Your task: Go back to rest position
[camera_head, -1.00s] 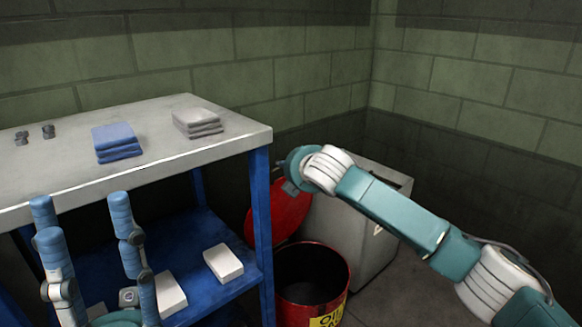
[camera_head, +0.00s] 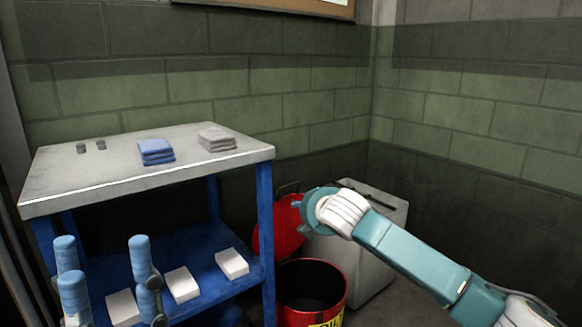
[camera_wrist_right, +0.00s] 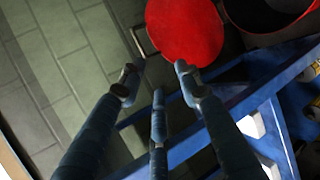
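My left gripper (camera_head: 105,265) shows at the lower left of the head view, its blue fingers pointing up and spread apart, in front of the blue-framed shelf table (camera_head: 60,190). Nothing shows between its fingers. My right arm comes in from the right of the head view; its teal wrist is in front of the red lid (camera_head: 280,225) and hides the hand. In the right wrist view, my right gripper (camera_wrist_right: 157,80) has its three blue fingers apart and empty. The red lid (camera_wrist_right: 185,30) lies beyond the fingertips there.
Blue cloths (camera_head: 156,151), grey cloths (camera_head: 217,138) and two small dark pieces (camera_head: 91,147) sit on the tabletop. White blocks (camera_head: 232,263) lie on the lower shelf. An open red bin (camera_head: 335,290) stands beside the table, before a grey box (camera_head: 370,265).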

